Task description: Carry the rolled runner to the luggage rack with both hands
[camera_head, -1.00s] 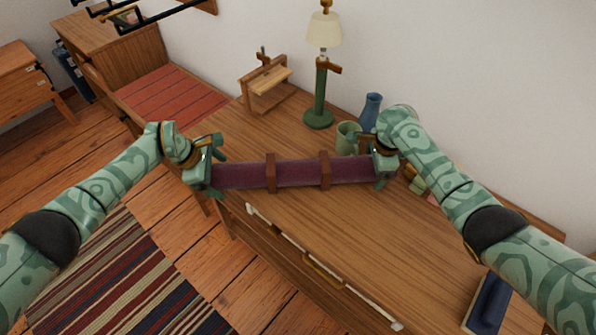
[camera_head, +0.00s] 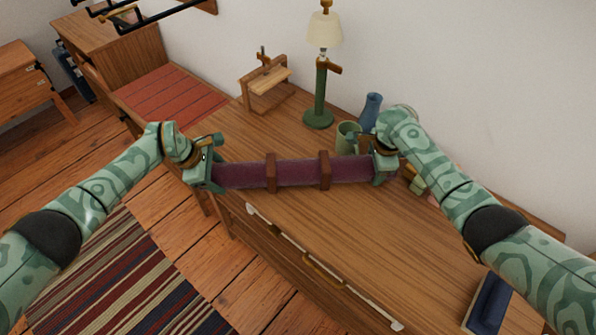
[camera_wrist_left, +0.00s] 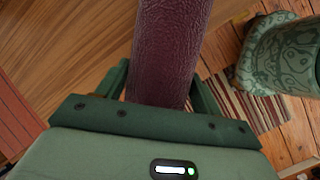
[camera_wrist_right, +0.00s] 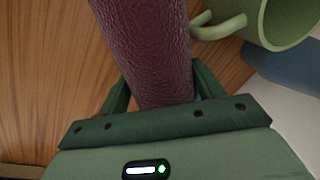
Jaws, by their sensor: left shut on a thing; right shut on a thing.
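The rolled runner (camera_head: 297,173) is a dark maroon roll with two brown bands, lying crosswise over the wooden desk. My left gripper (camera_head: 208,172) is shut on its left end, and my right gripper (camera_head: 381,168) is shut on its right end. The roll also runs between the fingers in the left wrist view (camera_wrist_left: 168,50) and the right wrist view (camera_wrist_right: 150,50). It looks about level; I cannot tell whether it touches the desk. A low red striped top (camera_head: 172,96) at the upper left may be the luggage rack.
On the desk (camera_head: 300,235) are a green lamp (camera_head: 320,95), a wooden stand (camera_head: 264,85), a green mug (camera_head: 347,138), a blue vase (camera_head: 371,108) and a dark blue item (camera_head: 490,302). A striped rug (camera_head: 110,285) covers the floor at left.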

